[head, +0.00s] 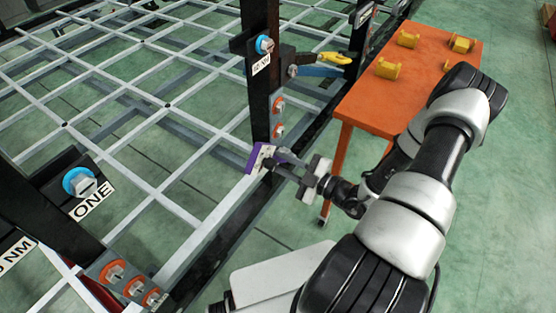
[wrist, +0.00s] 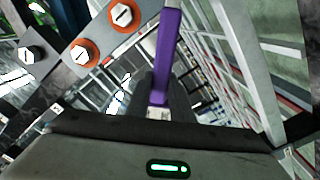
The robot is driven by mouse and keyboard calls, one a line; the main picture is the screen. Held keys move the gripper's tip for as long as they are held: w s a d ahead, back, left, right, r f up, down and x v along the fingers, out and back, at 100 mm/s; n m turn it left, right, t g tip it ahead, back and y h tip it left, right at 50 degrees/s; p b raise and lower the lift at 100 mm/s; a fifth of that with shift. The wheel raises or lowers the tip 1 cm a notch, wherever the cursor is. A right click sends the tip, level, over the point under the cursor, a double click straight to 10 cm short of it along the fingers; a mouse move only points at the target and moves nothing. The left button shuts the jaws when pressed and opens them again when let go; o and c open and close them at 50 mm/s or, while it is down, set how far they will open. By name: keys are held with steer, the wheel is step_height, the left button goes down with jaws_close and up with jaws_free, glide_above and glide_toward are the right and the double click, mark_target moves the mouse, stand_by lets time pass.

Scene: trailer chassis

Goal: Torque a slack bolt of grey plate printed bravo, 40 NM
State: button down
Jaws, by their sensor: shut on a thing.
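My gripper (head: 277,167) is shut on a purple tool (head: 253,160), which has a pale face. In the wrist view the purple tool (wrist: 168,45) is a long bar rising from between my dark fingers (wrist: 155,98). It is just below a grey plate (head: 276,118) on the middle black post, apart from its two orange-ringed bolts. The wrist view shows two slotted, orange-ringed bolts on a grey plate (wrist: 103,30) left of the tool. Another grey plate (head: 130,280) with several orange-ringed bolts is at lower left. I cannot read "bravo" on any plate, nor tell which bolt is slack.
A blue-ringed bolt (head: 264,45) sits above an NM label on the middle post. Another blue-ringed bolt (head: 80,182) is above a label reading ONE (head: 92,200). Yellow and blue handles (head: 325,64) jut near the post. An orange table (head: 385,95) holds yellow blocks at right.

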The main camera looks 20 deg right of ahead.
steer(key=shift+w+a+r, duration=0.1)
steer(key=shift+w+a, duration=0.1)
steer(key=shift+w, duration=0.05)
stand_by(0.6)
steer(key=c, duration=2.4)
jaws_free()
jaws_close()
steer(key=shift+w+d+r+m+p, duration=0.45)
steer(key=shift+r+m+p, duration=0.25)
steer(key=shift+p, duration=0.25)
steer(key=shift+w+d+r, duration=0.1)
steer(key=shift+d, duration=0.15)
steer(key=shift+m+p, duration=0.3)
steer(key=shift+w+d+r+m+p, duration=0.35)
steer(key=shift+d+r+m+p, duration=0.05)
steer(key=shift+d+p, duration=0.05)
steer(key=shift+w+d+r+m+p, duration=0.3)
steer(key=shift+d+m+p, duration=0.1)
steer(key=shift+m, duration=0.1)
